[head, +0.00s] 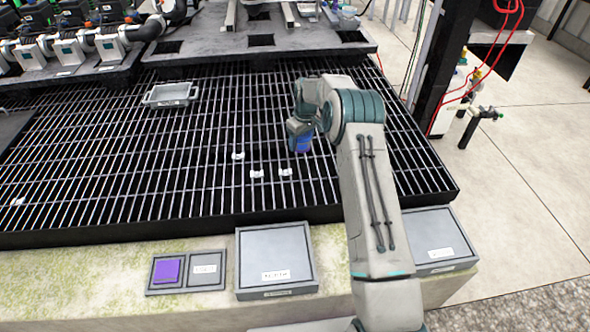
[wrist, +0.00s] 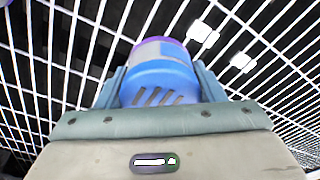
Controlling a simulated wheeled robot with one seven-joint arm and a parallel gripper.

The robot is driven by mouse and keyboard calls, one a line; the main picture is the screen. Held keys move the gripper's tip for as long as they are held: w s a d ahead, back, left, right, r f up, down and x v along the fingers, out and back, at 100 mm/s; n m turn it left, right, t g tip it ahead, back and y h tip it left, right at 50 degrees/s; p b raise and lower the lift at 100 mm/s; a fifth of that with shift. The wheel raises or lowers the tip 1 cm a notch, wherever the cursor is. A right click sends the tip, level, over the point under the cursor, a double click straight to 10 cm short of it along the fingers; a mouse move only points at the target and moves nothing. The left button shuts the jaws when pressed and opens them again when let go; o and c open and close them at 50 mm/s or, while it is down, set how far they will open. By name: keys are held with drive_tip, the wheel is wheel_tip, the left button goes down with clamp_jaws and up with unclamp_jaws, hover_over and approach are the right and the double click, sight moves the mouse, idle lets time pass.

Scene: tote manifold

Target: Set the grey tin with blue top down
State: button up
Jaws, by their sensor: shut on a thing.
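The tin (head: 300,145) is in my gripper (head: 300,130), over the black grating in the head view. Its blue slotted top (wrist: 160,82) faces the wrist camera, with a grey band and a purple edge beyond it. The gripper's fingers (wrist: 160,88) stand on either side of the tin and are shut on it. My arm hides part of the grating to the right. I cannot tell whether the tin's base touches the grating.
The black grating (head: 120,180) has small white pieces (head: 257,174) near the tin. A grey tray (head: 171,95) sits at the back left. Grey square plates (head: 275,258) and a purple square (head: 167,271) lie on the front ledge. A dark platform (head: 258,45) stands behind.

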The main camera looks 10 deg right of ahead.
hover_over(295, 175)
drive_tip(key=f, duration=0.4)
drive_tip(key=shift+s+d+b, duration=0.1)
drive_tip(key=shift+s+b, duration=0.1)
drive_tip(key=shift+b, duration=0.2)
drive_tip(key=shift+f+b, duration=0.3)
drive_tip(key=shift+f, duration=1.65)
drive_tip(key=shift+f, duration=0.2)
drive_tip(key=o, duration=1)
drive_tip(key=shift+r, duration=0.2)
